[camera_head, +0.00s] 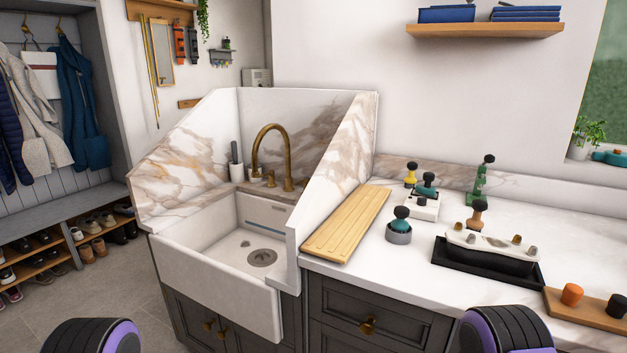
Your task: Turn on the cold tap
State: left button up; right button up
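A brass gooseneck tap (285,150) stands at the back ledge of a white sink (212,282) framed by marble splash panels. Small brass fittings (270,179) stand beside its base; which is the cold handle I cannot tell. No water stream shows from the spout. The drain (262,257) is visible in the basin floor. Neither of my grippers is in view; only black and purple parts of my arms show at the bottom left and bottom right, well apart from the tap.
A slanted marble side panel (340,165) rises right of the tap. Beyond it are a wooden board (347,222), a marble counter (455,207), several knob-topped tools and a black tray (480,270). The basin is mostly clear.

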aim_at(307, 179)
jog(key=u, duration=1.75)
jog(key=i, duration=1.45)
jog(key=z, duration=2.75)
